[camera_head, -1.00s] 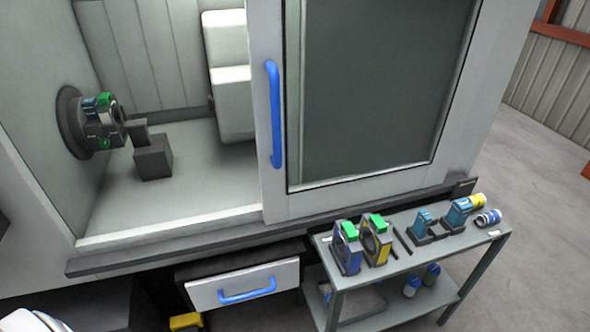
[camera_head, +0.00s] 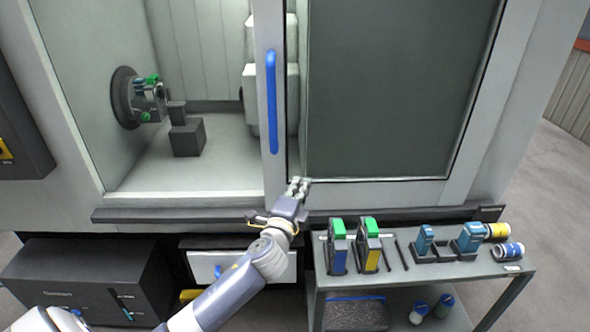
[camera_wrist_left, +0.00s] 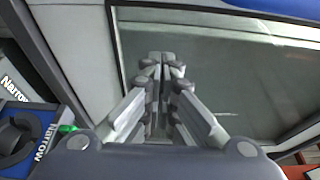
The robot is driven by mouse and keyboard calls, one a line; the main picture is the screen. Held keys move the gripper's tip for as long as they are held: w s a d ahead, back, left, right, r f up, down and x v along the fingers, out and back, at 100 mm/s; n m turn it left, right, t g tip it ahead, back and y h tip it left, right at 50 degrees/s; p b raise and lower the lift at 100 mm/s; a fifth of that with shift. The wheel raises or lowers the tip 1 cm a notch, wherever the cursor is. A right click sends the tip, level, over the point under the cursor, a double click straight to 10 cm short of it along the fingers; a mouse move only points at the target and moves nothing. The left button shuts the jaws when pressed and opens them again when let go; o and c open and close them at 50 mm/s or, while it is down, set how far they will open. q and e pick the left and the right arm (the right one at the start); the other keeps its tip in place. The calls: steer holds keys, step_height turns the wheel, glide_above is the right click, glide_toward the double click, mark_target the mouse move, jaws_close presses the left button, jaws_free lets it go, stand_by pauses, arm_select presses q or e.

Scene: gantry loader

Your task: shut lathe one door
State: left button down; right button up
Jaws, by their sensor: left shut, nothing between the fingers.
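The lathe's sliding door (camera_head: 390,90) has a grey frame and a dark window, and stands open to the right. The chamber to its left is exposed. A vertical blue handle (camera_head: 271,102) is on the door's left edge; part of a blue bar shows at the top of the left wrist view (camera_wrist_left: 285,8). My left gripper (camera_head: 299,184) is shut and empty, in front of the door's lower left corner and below the handle, apart from the handle. In the left wrist view its fingers (camera_wrist_left: 160,62) point at the door window. My right gripper is not in view.
Inside the chamber are a chuck (camera_head: 140,98) and a dark block (camera_head: 187,138). A grey cart (camera_head: 440,268) with tools and cans stands in front of the door at right. A drawer (camera_head: 205,267) and a dark cabinet (camera_head: 75,285) are below. A ledge (camera_head: 190,214) runs under the opening.

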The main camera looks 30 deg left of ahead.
mark_target(299, 162)
arm_select(q)
steer(key=p+x, duration=0.1)
steer(key=x, duration=0.7)
steer(key=shift+w, duration=0.4)
steer(key=s+a, duration=0.1)
steer(key=a+p, duration=0.1)
steer(key=shift+s+a, duration=0.3)
steer(key=shift+s, duration=0.05)
steer(key=shift+s+a, duration=0.25)
steer(key=shift+a, duration=0.15)
steer(key=shift+f, duration=0.1)
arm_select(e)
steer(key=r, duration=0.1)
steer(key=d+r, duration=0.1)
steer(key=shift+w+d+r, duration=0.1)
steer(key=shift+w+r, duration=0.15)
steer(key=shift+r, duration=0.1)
arm_select(q)
steer(key=shift+d, duration=0.1)
